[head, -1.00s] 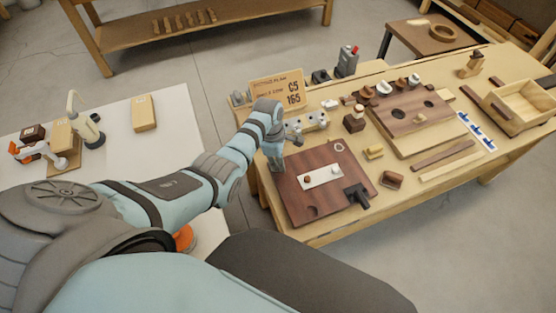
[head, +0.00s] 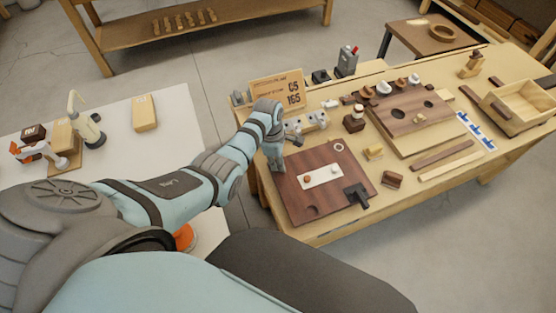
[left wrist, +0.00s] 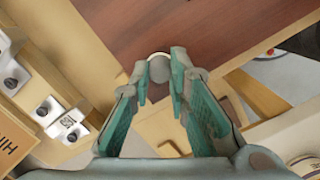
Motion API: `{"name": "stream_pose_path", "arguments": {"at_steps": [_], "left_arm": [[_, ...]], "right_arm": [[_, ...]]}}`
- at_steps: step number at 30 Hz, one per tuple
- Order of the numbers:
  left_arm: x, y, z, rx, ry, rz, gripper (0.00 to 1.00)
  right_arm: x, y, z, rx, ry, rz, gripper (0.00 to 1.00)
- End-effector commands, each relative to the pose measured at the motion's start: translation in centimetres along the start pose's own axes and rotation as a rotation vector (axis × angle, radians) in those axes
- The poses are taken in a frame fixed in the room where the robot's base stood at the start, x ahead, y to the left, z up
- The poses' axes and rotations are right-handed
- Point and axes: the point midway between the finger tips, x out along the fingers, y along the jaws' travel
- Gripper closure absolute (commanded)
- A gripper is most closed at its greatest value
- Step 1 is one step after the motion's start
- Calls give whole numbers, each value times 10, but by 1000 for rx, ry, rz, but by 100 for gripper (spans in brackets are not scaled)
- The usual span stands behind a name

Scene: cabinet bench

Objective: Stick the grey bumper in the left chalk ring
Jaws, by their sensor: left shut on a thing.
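The dark red-brown board (head: 300,208) lies on the bench. My left gripper (head: 277,165) is at its far left corner, pointing down. In the left wrist view the fingers (left wrist: 163,78) are shut on the round grey bumper (left wrist: 159,69), at the board's corner. A pale arc of the left chalk ring (left wrist: 158,55) shows just beyond the bumper; the rest is hidden. I cannot tell whether the bumper touches the board. My right gripper is not in view.
A white card (head: 320,177) with a brown and a pale round piece lies mid-board. A black object (head: 356,195) sits at the board's right edge. A sign (head: 277,92) and pale fittings (head: 312,121) stand behind; a yellow block (head: 374,152) lies to the right.

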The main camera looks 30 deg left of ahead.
Motion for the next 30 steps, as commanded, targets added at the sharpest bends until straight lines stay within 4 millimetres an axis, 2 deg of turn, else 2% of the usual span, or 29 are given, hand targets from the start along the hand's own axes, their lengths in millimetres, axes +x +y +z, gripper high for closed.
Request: {"name": "stream_pose_path", "arguments": {"at_steps": [16, 17, 20, 21, 27, 30], "left_arm": [[1, -3, 0, 0, 1, -8, 100], [1, -3, 0, 0, 1, -8, 79], [1, -3, 0, 0, 1, -8, 63], [1, -3, 0, 0, 1, -7, 60], [0, -2, 0, 0, 1, -4, 60], [0, -1, 0, 0, 1, -3, 45]], "right_arm": [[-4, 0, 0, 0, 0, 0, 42], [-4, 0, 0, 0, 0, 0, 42], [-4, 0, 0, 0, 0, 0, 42], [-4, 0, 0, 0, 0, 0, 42], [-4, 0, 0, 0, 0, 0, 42], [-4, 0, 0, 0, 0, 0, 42]]}}
